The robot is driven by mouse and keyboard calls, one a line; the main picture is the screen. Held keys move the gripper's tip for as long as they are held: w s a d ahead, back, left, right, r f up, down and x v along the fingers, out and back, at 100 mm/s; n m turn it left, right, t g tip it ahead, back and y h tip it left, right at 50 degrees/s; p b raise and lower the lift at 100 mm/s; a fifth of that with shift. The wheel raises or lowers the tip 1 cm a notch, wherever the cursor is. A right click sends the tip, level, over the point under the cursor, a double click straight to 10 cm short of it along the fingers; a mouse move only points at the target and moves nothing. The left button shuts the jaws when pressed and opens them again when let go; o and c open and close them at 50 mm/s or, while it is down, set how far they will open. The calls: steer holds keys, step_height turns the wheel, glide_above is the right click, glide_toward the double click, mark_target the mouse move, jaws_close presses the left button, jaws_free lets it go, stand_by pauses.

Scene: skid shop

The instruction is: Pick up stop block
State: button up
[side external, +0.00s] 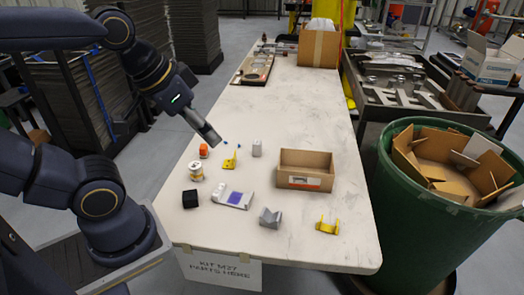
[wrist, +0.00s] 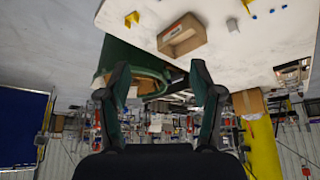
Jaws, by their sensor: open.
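I cannot tell for sure which part is the stop block. A small upright grey block (side external: 257,148) stands on the table left of the cardboard box, and a grey V-notched block (side external: 270,217) lies nearer the front. A black cube (side external: 190,199) sits at the left front. My gripper (side external: 214,140) is above the table's left side, over the far end of the loose parts, holding nothing. In the wrist view my gripper (wrist: 160,72) has its two fingers spread wide with nothing between them.
An open cardboard box (side external: 305,170) stands on the table (side external: 340,255). Yellow brackets (side external: 230,162) (side external: 328,227), an orange block (side external: 203,150), a white jar (side external: 196,171) and a grey-white part with a purple patch (side external: 234,198) lie around. A green bin (side external: 425,225) stands at the right.

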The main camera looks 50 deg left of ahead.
steer(key=shift+o, duration=1.1)
